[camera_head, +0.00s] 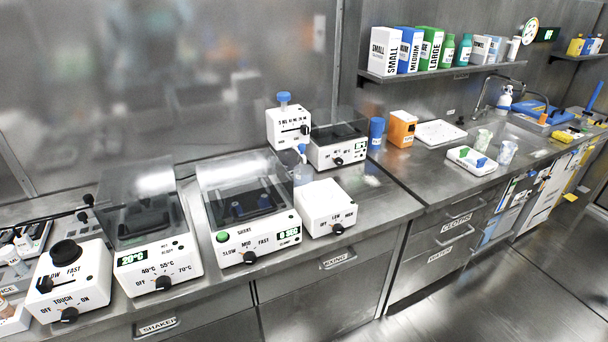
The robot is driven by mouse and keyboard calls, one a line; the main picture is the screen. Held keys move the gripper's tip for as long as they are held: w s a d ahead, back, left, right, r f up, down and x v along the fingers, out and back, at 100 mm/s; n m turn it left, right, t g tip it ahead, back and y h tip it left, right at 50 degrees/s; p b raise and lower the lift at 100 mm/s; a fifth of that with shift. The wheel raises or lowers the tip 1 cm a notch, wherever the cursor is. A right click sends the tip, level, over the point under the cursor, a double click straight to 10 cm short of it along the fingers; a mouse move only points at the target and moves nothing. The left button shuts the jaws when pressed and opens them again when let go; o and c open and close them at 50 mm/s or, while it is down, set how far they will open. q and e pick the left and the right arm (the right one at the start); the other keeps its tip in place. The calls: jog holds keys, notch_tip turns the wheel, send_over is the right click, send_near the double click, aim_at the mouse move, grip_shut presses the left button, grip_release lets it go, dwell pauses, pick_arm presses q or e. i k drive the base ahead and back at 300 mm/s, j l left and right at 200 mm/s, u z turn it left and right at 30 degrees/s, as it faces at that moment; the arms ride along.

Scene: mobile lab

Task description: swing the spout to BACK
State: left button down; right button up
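A thin grey gooseneck tap with a curved spout (484,93) stands at the back of the sink area, at the right in the head view. Its spout arches up and to the right, passing behind a white and blue bottle (504,99), so its tip is hard to make out. The sink (527,125) lies just to the right of the tap. No BACK mark is legible from here. Neither of my grippers is in view.
Left bench carries a vortex mixer (92,268), a heater with a clear lid (148,261), a shaker (268,232) and a small white device (326,203). A shelf (440,73) with labelled boxes hangs above the right bench. The floor (500,270) in front is clear.

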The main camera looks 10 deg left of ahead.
aim_at(300, 150)
jog(key=i+l+u, duration=0.1)
jog(key=u, duration=0.3)
jog(key=i+l+u, duration=0.1)
jog(key=l+u, duration=0.15)
jog(key=u, duration=0.15)
jog(key=i+l+u, duration=0.2)
jog(key=l, duration=0.25)
jog(key=l+u, duration=0.15)
jog(key=l, duration=0.25)
jog(key=i+l+u, duration=0.1)
jog(key=l, duration=0.8)
jog(key=i+l, duration=0.1)
jog(key=l, duration=0.8)
jog(key=i+l+u, duration=0.15)
jog(key=l, duration=0.75)
jog(key=k, duration=0.05)
